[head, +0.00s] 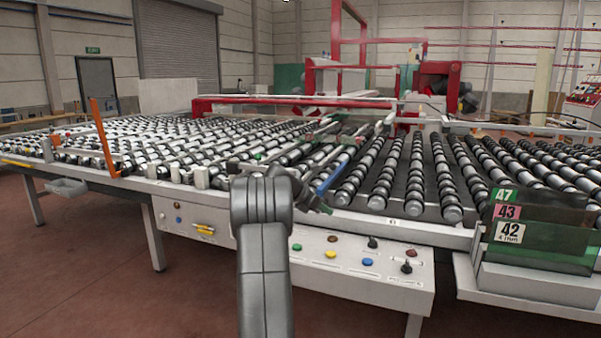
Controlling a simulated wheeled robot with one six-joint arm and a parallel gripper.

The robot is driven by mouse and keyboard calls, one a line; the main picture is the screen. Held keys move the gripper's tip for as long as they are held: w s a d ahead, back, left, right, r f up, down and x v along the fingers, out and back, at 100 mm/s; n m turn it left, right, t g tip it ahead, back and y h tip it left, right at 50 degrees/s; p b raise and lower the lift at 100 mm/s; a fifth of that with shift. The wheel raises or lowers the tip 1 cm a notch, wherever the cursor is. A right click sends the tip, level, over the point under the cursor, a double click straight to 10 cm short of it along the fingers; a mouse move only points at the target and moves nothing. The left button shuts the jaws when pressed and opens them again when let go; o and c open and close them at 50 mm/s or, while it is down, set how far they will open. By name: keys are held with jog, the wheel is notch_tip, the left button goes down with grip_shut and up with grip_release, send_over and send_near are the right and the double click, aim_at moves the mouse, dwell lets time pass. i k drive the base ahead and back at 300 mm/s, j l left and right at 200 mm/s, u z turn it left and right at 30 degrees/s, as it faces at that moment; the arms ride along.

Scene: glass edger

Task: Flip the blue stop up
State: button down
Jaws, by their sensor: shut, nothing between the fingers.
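The blue stop (333,174) is a long blue bar at the front edge of the roller table, right of my wrist. It appears to lie low, pointing back between the rollers, rather than standing upright. My gripper (322,206) is a small dark shape just in front of the bar's near end. Its fingers are shut with nothing between them. I cannot tell whether they touch the stop. My arm and wrist hide part of the table's front edge to the left.
An orange stop (104,138) stands upright at the left of the roller table (385,218). A control panel (340,260) with coloured buttons and knobs sits below the front edge. Numbered glass plates (540,228) stand in a rack at right. Red machine frames rise behind.

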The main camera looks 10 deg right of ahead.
aim_at(336, 172)
jog(key=i+j+u, duration=0.25)
jog(key=i+u, duration=0.15)
jog(key=i, duration=0.2)
jog(key=i+u, duration=0.4)
jog(key=i, duration=0.25)
jog(key=i+j+z, duration=0.15)
jog(key=i+z, duration=0.3)
jog(key=i+j+z, duration=0.3)
jog(key=i+z, duration=0.15)
jog(key=i+j+z, duration=0.25)
jog(key=z, duration=0.15)
jog(key=i+j+z, duration=0.5)
jog(key=j+z, duration=0.25)
jog(key=i+j+z, duration=0.15)
jog(key=j+z, duration=0.2)
jog(key=j, duration=0.15)
